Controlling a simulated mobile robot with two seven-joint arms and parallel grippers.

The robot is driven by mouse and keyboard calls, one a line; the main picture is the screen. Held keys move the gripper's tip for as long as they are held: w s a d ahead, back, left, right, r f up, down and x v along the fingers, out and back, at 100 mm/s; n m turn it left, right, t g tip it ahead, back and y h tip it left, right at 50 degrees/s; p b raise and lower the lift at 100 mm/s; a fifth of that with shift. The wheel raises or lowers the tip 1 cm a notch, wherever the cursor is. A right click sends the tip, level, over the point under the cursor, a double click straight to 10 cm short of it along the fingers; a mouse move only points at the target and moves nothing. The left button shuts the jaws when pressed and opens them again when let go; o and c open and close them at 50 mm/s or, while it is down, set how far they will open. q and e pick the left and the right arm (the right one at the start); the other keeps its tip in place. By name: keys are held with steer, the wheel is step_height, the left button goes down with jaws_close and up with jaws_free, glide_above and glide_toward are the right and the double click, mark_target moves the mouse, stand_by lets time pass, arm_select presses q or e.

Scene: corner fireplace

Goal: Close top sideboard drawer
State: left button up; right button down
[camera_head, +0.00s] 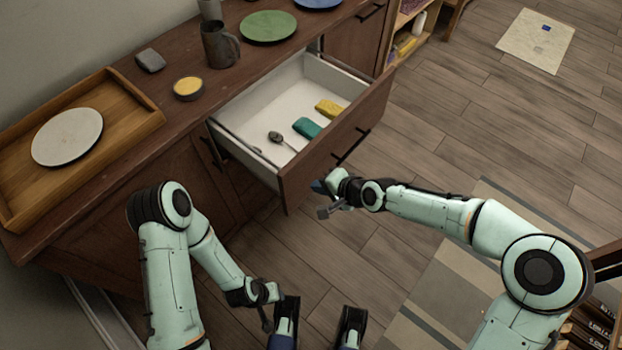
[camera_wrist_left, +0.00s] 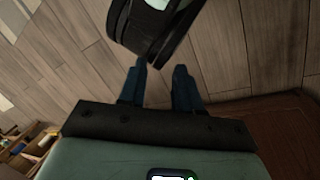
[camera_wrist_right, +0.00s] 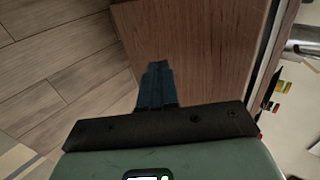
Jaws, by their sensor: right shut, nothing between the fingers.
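The top sideboard drawer (camera_head: 240,118) is pulled well out of the dark wooden sideboard (camera_head: 175,150). Its brown front panel (camera_head: 310,166) carries a dark bar handle (camera_head: 350,148). My right gripper (camera_head: 318,187) is shut and empty, close to the outer face of the front near its near lower end. In the right wrist view, its shut fingers (camera_wrist_right: 157,84) lie over the wooden drawer front (camera_wrist_right: 205,45); I cannot tell whether they touch. My left gripper (camera_wrist_left: 160,85) is open and empty, pointing down over the floor, low and away from the drawer.
The drawer holds a teal block (camera_head: 307,128), a yellow block (camera_head: 328,108) and a dark spoon-like item (camera_head: 276,138). On top stand a tray (camera_head: 150,122) with a plate, a mug (camera_head: 220,48) and a green plate (camera_head: 268,26).

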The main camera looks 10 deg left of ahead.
mark_target(302, 178)
arm_select(q)
steer(key=shift+w+a+f, duration=0.2)
steer(key=shift+w+f, duration=0.05)
steer(key=shift+w, duration=0.15)
arm_select(e)
steer(key=shift+w+a+r, duration=0.1)
steer(key=shift+w+a, duration=0.35)
steer(key=shift+a, duration=0.3)
steer(key=shift+w+a+r, duration=0.1)
steer(key=shift+w+a, duration=0.3)
steer(key=shift+a, duration=0.3)
